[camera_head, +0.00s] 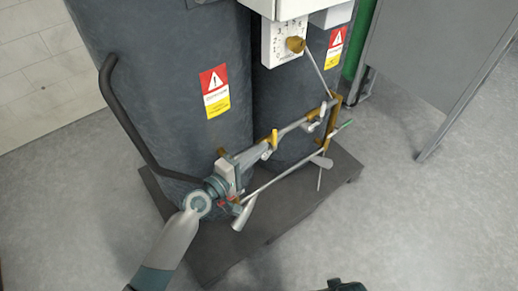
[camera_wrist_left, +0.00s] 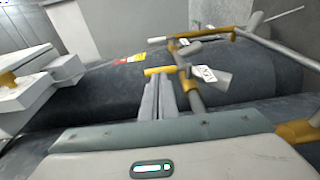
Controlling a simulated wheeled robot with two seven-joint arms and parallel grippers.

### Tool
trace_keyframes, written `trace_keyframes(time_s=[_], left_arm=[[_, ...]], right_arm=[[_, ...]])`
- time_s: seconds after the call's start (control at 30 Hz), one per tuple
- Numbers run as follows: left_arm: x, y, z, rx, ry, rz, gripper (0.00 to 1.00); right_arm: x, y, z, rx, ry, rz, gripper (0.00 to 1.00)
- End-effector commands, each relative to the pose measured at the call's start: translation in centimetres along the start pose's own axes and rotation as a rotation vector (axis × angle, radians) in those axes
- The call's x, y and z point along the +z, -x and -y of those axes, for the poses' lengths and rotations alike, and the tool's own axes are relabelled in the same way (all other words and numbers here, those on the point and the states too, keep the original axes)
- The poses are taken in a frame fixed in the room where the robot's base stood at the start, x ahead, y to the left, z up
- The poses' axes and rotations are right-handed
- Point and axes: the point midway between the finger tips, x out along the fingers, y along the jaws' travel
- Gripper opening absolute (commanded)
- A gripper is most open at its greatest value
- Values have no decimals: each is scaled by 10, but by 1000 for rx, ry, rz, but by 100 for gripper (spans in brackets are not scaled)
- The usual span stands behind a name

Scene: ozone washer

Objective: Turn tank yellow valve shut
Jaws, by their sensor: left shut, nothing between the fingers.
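A pipe run with yellow valve handles crosses in front of the dark tanks (camera_head: 165,75). One yellow valve handle (camera_head: 273,139) stands upright on the pipe in the head view. My left gripper (camera_head: 252,155) reaches in from the lower left, low beside the front tank. In the left wrist view its two grey fingers (camera_wrist_left: 158,84) are together and empty. A yellow handle (camera_wrist_left: 158,70) appears right at their tips; I cannot tell whether they touch it. My right gripper is not in view.
A black curved tube (camera_head: 125,115) runs down the left tank. A dark base platform (camera_head: 310,207) lies under the tanks. Thin rods and a yellow bracket (camera_head: 334,120) stand to the right. Grey floor (camera_head: 430,220) is open at the right.

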Motion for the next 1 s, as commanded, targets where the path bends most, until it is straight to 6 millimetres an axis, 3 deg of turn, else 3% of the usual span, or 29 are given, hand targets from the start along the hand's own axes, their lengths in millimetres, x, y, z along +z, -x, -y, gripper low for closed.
trace_keyframes(time_s=[0.37,0.8,1.0], left_arm=[[0,25,2,-3,0,-1,0],[0,84,3,-5,-1,0,0],[0,99,2,-4,0,0,0]], right_arm=[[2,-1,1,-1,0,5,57],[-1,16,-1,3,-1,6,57],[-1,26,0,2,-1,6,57]])
